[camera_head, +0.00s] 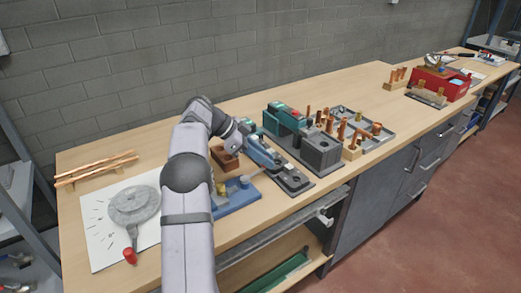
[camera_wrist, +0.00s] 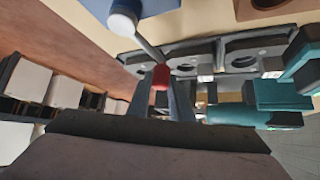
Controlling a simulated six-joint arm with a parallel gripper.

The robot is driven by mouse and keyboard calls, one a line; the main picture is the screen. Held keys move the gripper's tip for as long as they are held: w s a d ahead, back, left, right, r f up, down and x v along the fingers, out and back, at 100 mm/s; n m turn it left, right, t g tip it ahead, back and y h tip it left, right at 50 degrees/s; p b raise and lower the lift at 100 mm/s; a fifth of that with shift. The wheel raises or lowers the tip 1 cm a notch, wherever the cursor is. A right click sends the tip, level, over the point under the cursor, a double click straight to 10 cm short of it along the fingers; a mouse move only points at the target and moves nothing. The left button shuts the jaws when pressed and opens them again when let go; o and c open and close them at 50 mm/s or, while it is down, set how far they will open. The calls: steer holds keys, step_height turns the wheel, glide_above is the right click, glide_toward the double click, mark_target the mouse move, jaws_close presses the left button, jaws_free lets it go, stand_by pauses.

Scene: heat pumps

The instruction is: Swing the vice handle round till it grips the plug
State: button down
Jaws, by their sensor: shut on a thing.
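In the wrist view my gripper (camera_wrist: 160,92) has its two fingers closed around a red knob (camera_wrist: 161,76) at the end of a grey handle rod (camera_wrist: 147,46). The rod runs to a pale, blue-sided hub (camera_wrist: 122,20) beside a blue body (camera_wrist: 160,5). In the head view the blue vice (camera_head: 238,201) sits on the bench just right of my arm, with the round hub (camera_head: 244,181) on it. A small brass piece, likely the plug (camera_head: 221,187), shows at its left. My arm partly hides the vice. Whether the jaws touch the plug cannot be told.
A dark plate with holes (camera_head: 292,181) lies close right of the vice, beside a grey block (camera_head: 319,152) and teal tools (camera_head: 285,115). A brown block (camera_head: 224,158) stands behind. A tray of copper fittings (camera_head: 369,124) is further right. A round grey part (camera_head: 134,205) lies left on white paper.

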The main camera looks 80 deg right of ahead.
steer(key=shift+s+a+f+m+y+p, duration=0.1)
steer(key=shift+s+a+m+y+p, duration=0.3)
steer(key=shift+m+y+p, duration=0.25)
steer(key=shift+s, duration=0.1)
steer(key=c, duration=1.6)
jaws_free()
steer(key=shift+s, duration=0.1)
steer(key=shift+w, duration=0.2)
steer(key=shift+w+r, duration=0.1)
steer(key=shift+r, duration=0.1)
steer(key=p+v, duration=0.1)
steer(key=v, duration=0.5)
steer(key=shift+w+a+r, duration=0.15)
steer(key=shift+w+r, duration=0.1)
steer(key=shift+w, duration=0.05)
